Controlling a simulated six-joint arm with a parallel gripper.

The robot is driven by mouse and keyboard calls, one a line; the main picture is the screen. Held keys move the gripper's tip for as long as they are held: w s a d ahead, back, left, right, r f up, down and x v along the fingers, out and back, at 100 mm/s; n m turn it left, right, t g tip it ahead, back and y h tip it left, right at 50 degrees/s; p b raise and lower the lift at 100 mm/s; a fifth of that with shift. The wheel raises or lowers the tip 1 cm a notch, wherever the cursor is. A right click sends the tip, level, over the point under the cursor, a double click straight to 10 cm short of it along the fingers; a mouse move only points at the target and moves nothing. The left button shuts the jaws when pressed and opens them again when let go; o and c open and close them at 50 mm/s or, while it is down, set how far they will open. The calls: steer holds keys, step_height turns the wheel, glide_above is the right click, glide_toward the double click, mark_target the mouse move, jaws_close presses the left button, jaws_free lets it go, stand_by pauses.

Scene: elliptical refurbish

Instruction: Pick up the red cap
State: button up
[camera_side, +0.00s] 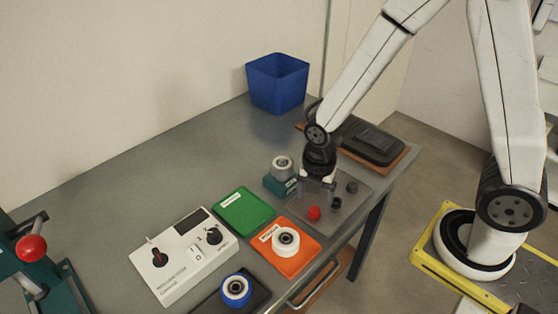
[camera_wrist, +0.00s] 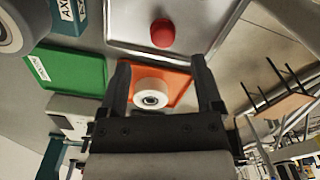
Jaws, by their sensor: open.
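The red cap (camera_side: 314,213) sits on a grey tray (camera_side: 348,204) near the table's front edge. In the wrist view the red cap (camera_wrist: 162,33) lies above and between the fingertips, clear of them. My gripper (camera_side: 318,192) is open and empty, just behind and above the cap in the side view. Its two dark fingers also show in the wrist view (camera_wrist: 160,62).
An orange mat (camera_side: 305,262) with a white wheel (camera_side: 286,241) lies in front, beside a green mat (camera_side: 243,212). A teal block with a grey roller (camera_side: 283,167) stands close left of my gripper. A control box (camera_side: 178,282) and blue bin (camera_side: 277,84) stand farther off.

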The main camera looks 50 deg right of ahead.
mark_target(315, 209)
steer(key=shift+s+d+f, duration=0.1)
steer(key=shift+d+f, duration=0.05)
steer(key=shift+f, duration=2.35)
jaws_close()
steer(key=shift+r, duration=0.1)
step_height(315, 209, up, 10)
stand_by(0.4)
steer(key=w+r, duration=0.1)
steer(key=w, duration=0.3)
steer(key=w+d+r, duration=0.1)
steer(key=w+r, duration=0.1)
steer(key=w, duration=0.2)
steer(key=w+d+r, duration=0.1)
steer(key=w, duration=0.3)
steer(key=shift+w+r, duration=0.25)
steer(key=shift+r, duration=0.05)
